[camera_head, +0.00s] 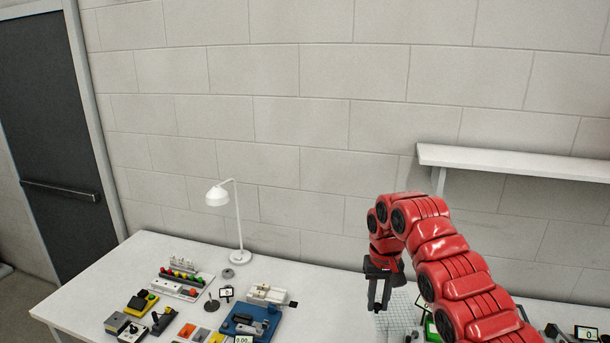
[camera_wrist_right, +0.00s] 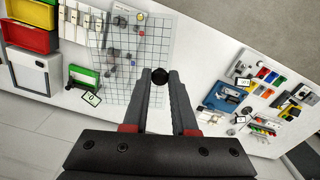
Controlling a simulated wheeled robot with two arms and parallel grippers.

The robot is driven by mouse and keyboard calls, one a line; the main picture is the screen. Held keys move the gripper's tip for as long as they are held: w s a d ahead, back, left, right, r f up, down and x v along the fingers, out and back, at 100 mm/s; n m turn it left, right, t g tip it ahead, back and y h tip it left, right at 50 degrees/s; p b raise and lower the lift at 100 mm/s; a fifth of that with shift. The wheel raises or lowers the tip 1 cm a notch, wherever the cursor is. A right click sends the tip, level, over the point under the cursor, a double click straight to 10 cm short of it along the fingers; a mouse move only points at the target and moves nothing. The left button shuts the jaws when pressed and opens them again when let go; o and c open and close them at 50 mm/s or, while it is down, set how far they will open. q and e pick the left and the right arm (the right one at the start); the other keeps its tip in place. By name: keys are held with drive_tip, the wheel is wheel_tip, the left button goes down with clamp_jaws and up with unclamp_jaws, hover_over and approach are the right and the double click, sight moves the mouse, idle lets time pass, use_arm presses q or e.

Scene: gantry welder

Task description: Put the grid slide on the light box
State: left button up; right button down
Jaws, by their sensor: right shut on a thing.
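My right gripper (camera_head: 379,302) hangs fingers-down above the white table, over the left edge of a white wire-grid panel (camera_head: 408,310). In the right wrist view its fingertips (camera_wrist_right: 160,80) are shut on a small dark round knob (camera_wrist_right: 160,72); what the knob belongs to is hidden. The grid panel (camera_wrist_right: 118,88) lies beyond the fingers, with small items on its far part. I cannot make out for sure which thing is the grid slide or which is the light box. My left gripper is not in view.
A white lamp (camera_head: 238,230) stands at the back of the table. Several small devices, including a blue one (camera_head: 251,321), crowd the left half. A wall shelf (camera_head: 520,163) is at right.

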wheel_tip(320, 180, down, 18)
drive_tip(key=b, duration=1.7)
drive_tip(key=shift+a+f, duration=0.15)
drive_tip(key=shift+f, duration=0.1)
drive_tip(key=shift+w, duration=0.1)
